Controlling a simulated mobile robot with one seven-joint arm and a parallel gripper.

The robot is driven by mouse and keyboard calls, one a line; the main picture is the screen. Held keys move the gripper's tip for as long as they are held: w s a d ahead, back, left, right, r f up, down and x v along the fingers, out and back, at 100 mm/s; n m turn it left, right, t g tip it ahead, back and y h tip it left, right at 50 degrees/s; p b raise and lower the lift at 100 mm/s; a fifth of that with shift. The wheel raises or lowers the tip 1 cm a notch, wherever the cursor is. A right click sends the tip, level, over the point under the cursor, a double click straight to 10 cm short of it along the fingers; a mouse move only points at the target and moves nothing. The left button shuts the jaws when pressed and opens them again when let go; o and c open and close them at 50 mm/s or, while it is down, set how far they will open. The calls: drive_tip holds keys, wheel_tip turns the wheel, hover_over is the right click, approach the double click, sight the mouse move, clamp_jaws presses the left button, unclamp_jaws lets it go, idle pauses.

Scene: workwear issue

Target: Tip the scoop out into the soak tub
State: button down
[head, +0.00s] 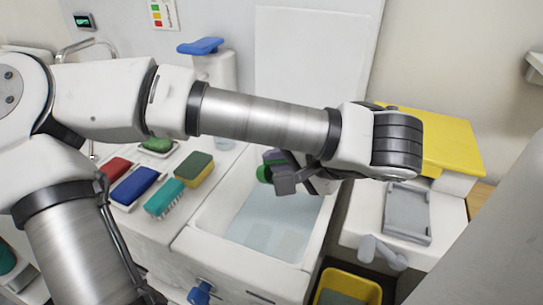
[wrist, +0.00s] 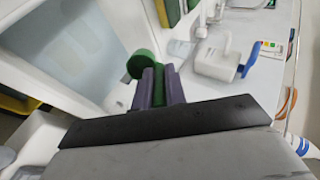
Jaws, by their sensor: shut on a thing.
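The soak tub (head: 247,256) is a white basin holding clear, pale water in the middle of the head view. It also shows at the left of the wrist view (wrist: 93,88). My gripper (head: 282,174) is over the back part of the tub, its purple-grey fingers shut on a green thing, which I take to be the scoop (head: 264,173). In the wrist view a round green end (wrist: 142,64) sticks out past the fingers (wrist: 158,88), with green between them. The rest of the scoop, its tilt and any contents are hidden.
Red, blue and teal brushes (head: 165,198) and a yellow-green sponge (head: 195,169) lie left of the tub. A white dispenser with a blue lever (head: 200,46) stands behind. Right are a yellow lid (head: 450,140) and a grey tray (head: 407,215); a yellow bin (head: 350,282) is below.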

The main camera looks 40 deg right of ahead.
drive_tip(key=shift+w+g, duration=0.3)
drive_tip(key=shift+g, duration=0.2)
drive_tip(key=shift+w+a+r+g+p, duration=0.1)
drive_tip(key=shift+w+r+g+p, duration=0.1)
drive_tip(key=shift+r+g+p, duration=0.15)
drive_tip(key=w+g+p, duration=0.1)
drive_tip(key=g+p, duration=0.1)
drive_tip(key=w+r+g+p, duration=0.1)
drive_tip(key=g+p, duration=0.1)
drive_tip(key=p, duration=0.1)
drive_tip(key=shift+w+a+h, duration=0.15)
drive_tip(key=shift+w+h, duration=0.05)
drive_tip(key=shift+h, duration=0.2)
drive_tip(key=shift+w+a+f+g+h+p, duration=0.1)
drive_tip(key=shift+w+f+g+h+p, duration=0.1)
drive_tip(key=shift+w+g+p, duration=0.9)
drive_tip(key=shift+w+a+f+g+h+p, duration=0.15)
drive_tip(key=shift+w+g+p, duration=0.4)
drive_tip(key=shift+g, duration=0.9)
drive_tip(key=shift+s+f, duration=0.1)
